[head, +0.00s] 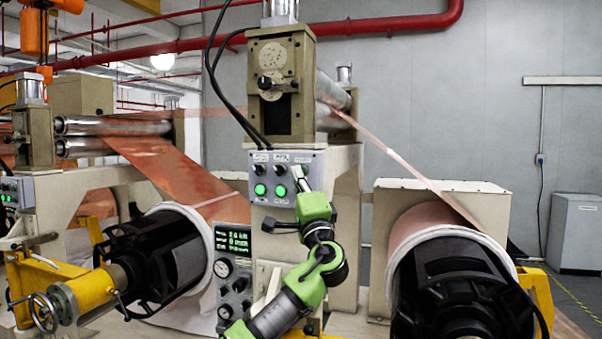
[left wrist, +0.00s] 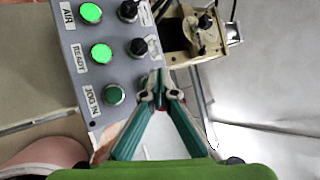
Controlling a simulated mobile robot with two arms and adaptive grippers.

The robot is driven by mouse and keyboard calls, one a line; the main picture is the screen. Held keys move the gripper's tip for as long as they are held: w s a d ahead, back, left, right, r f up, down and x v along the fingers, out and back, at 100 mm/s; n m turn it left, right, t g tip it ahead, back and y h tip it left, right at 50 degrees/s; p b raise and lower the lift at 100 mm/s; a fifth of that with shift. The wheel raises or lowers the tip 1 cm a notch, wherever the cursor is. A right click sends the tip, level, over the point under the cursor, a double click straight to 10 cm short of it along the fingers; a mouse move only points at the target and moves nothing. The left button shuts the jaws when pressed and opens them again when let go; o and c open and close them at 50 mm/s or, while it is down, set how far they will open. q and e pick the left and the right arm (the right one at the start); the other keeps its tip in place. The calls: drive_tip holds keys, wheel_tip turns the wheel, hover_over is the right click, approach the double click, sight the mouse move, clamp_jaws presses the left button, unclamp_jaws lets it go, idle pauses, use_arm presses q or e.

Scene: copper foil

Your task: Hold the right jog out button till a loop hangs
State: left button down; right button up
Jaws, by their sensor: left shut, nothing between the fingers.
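The grey control panel (head: 255,162) is on the front of the right machine stand. My left gripper (head: 301,180) is at the panel's right side, its fingers shut and empty. In the left wrist view the fingertips (left wrist: 158,84) meet over the panel's edge, beside the unlit green JOG IN button (left wrist: 113,95). The jog out button is not readable; the fingertips cover that spot, and I cannot tell whether they touch it. The right copper strip (head: 405,166) runs down from the rollers to the right roll (head: 425,222) in a nearly straight slope, with no clear loop.
The AIR (left wrist: 91,13) and READY (left wrist: 101,53) buttons glow green, with black knobs (left wrist: 138,46) beside them. A gauge panel (head: 233,262) is lower left. The left copper roll (head: 215,208) and yellow handwheel stand (head: 75,297) are at left. A grey cabinet (head: 577,230) stands far right.

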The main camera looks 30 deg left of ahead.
use_arm(q)
drive_tip(key=shift+w, duration=0.4)
drive_tip(key=shift+w+a+b, duration=0.15)
drive_tip(key=shift+w+b, duration=0.25)
drive_tip(key=shift+b, duration=0.05)
idle(0.6)
drive_tip(key=shift+s, duration=0.1)
idle(2.0)
drive_tip(key=shift+s+d+b, duration=0.2)
drive_tip(key=shift+s+b, duration=0.2)
drive_tip(key=shift+s, duration=0.3)
